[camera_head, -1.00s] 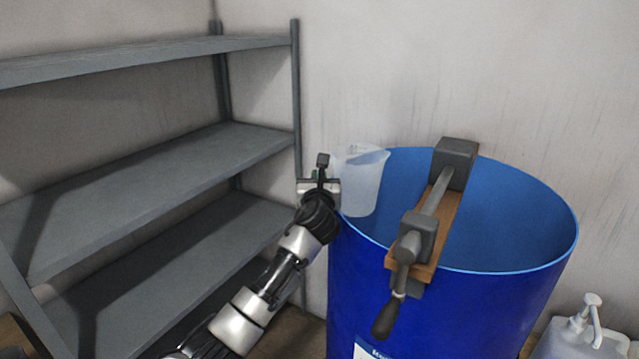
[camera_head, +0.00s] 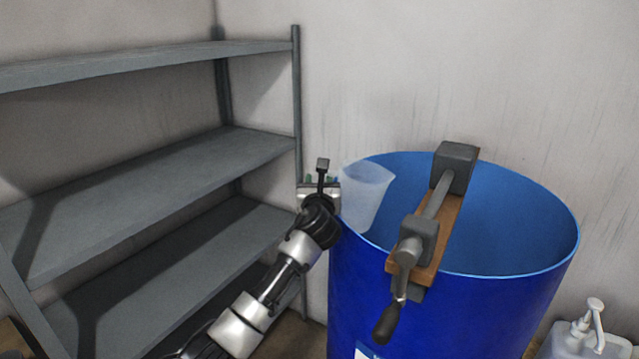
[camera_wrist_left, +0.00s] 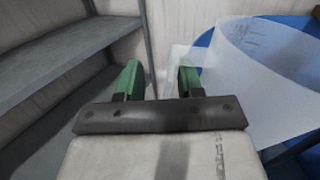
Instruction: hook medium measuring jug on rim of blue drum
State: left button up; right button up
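The translucent measuring jug (camera_head: 366,196) is at the left rim of the blue drum (camera_head: 450,310), tilted with its top leaning right. Its lower part overlaps the drum's mouth in the head view; whether its handle is hooked over the rim is hidden. My left gripper (camera_head: 321,180) is just left of the jug, outside the drum. In the left wrist view its two green fingertips (camera_wrist_left: 160,80) stand apart with nothing clearly between them. The jug (camera_wrist_left: 265,85) fills the right side there, close to or behind the right finger. My right gripper is not in view.
A wooden board with a grey clamp-like fixture (camera_head: 430,225) lies across the drum's mouth. Grey metal shelves (camera_head: 150,190) stand empty at left. A white pump bottle (camera_head: 585,340) is at lower right. A wall is close behind the drum.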

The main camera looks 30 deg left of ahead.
pick_arm(q)
notch_tip(320, 180, down, 6)
jog(key=d, duration=0.1)
jog(key=shift+s+m+g+h, duration=0.2)
jog(key=shift+m+g+h, duration=0.1)
jog(key=shift+m+g, duration=0.1)
jog(key=s+d+r+b, duration=0.1)
jog(key=s+d+r, duration=0.3)
jog(key=s, duration=0.5)
jog(key=shift+d+r+n+t+b, duration=0.25)
jog(key=shift+r+n+t+b, duration=0.15)
jog(key=shift+r, duration=0.15)
